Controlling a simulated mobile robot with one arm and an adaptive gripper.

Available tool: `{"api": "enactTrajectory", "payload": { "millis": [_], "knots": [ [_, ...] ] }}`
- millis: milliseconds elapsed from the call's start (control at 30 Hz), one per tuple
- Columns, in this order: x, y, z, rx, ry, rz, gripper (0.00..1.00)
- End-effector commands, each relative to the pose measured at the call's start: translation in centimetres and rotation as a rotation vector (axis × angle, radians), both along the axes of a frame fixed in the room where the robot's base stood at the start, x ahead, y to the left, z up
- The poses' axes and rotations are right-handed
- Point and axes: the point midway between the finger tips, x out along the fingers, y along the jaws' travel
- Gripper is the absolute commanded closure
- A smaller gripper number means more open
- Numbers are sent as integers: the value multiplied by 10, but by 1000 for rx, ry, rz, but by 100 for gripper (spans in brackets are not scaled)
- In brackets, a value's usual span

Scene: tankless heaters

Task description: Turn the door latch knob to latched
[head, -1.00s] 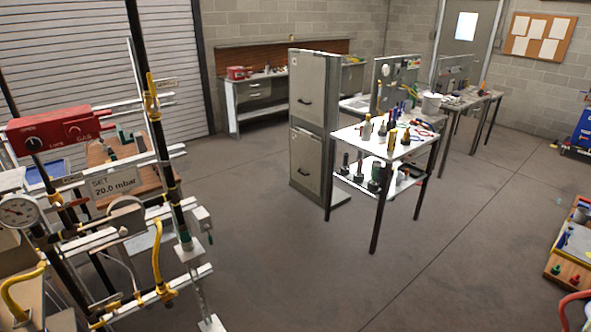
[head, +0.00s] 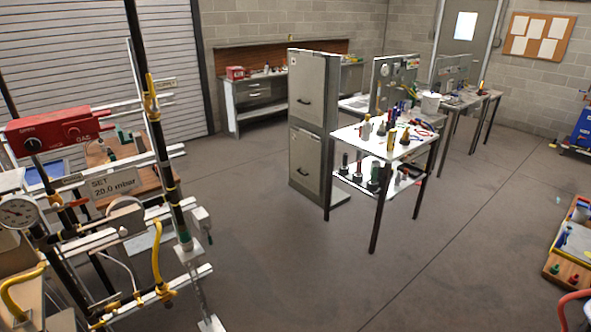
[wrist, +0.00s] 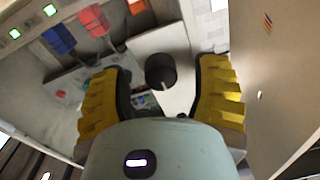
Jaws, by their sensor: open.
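A dark round knob (wrist: 160,70), which looks like the door latch knob, stands on a pale plate (wrist: 160,42) in the wrist view. My gripper (wrist: 164,76) is open, with one yellow finger on each side of the knob. A gap shows between the knob and each finger, and nothing is held. I cannot tell how deep the fingertips reach relative to the knob. No pointer or latch marking on the knob can be made out. In the head view I cannot identify the knob, and my gripper does not show there.
In the wrist view, a beige panel (wrist: 285,70) stands close on the right. Red (wrist: 94,20) and blue (wrist: 58,40) items and lit green buttons (wrist: 14,34) are at the upper left. In the head view, a gas pipe rig (head: 120,185) stands left, with open floor (head: 290,265) in the middle.

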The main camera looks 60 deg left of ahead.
Motion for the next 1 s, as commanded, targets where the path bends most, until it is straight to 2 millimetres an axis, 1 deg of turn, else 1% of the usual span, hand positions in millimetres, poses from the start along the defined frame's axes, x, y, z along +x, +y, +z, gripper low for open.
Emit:
{"api": "enactTrajectory", "payload": {
  "millis": [33,67,667,1000],
  "knots": [
    [2,1,0,0,0,4,35],
    [2,1,0,0,0,4,38],
    [2,1,0,-1,1,3,100],
    [1,1,0,1,-22,3,100]
  ]
}}
